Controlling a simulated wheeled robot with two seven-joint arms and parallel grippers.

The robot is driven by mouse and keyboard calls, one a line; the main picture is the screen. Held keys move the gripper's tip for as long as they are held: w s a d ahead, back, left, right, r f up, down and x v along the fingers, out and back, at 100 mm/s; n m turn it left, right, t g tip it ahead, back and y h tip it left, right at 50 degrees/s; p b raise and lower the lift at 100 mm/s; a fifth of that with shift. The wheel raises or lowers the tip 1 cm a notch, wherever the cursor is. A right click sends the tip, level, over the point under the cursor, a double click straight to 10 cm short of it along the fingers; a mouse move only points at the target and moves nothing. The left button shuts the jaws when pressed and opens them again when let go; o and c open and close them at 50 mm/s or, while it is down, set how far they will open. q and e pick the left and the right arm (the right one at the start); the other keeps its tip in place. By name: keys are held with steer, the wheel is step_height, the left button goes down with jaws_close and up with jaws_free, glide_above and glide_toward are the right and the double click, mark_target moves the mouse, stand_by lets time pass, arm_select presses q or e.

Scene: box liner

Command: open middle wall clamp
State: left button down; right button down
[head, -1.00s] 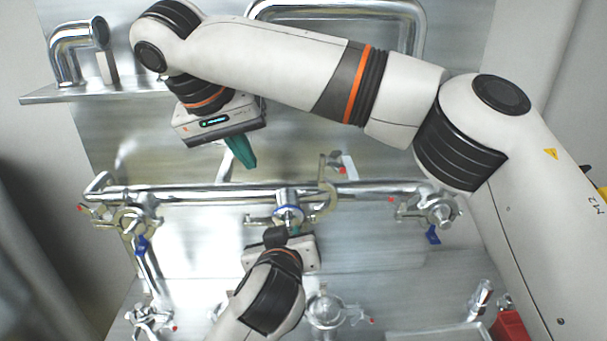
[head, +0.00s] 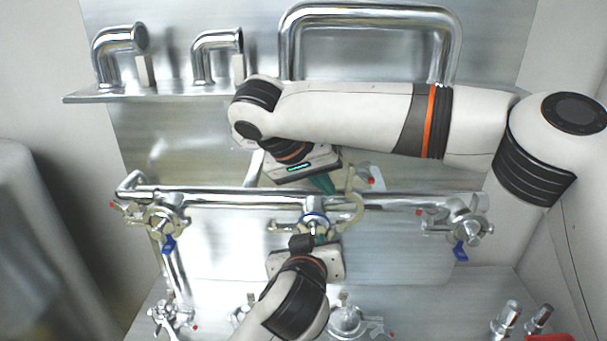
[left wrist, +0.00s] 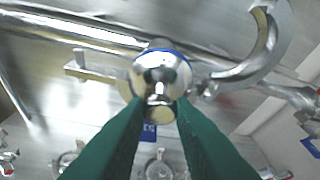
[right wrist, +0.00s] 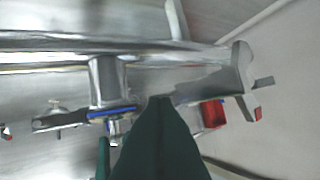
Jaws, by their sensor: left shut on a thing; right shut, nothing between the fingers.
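The middle wall clamp (head: 314,222) sits at the joint below the horizontal pipe, with a blue ring. A curved clamp arm (head: 355,208) stands out to its right; in the left wrist view this arm (left wrist: 262,48) appears swung away from the round fitting (left wrist: 160,72). My left gripper (head: 317,240) comes from below and is shut on a small metal part of the clamp (left wrist: 158,98). My right gripper (head: 324,185) is shut and empty, just above the clamp and left of the curved arm. In the right wrist view its green fingers (right wrist: 160,105) hide part of the clamp.
The horizontal pipe (head: 250,194) runs across the wall, with side clamps at left (head: 165,220) and right (head: 466,220). A shelf (head: 180,92) above holds pipe elbows and a large bent pipe (head: 370,12). More fittings (head: 345,320) stand below.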

steer(key=shift+d, duration=0.65)
steer(key=d+y, duration=0.1)
steer(key=y, duration=0.2)
steer(key=shift+d+m, duration=0.35)
steer(key=shift+m, duration=0.05)
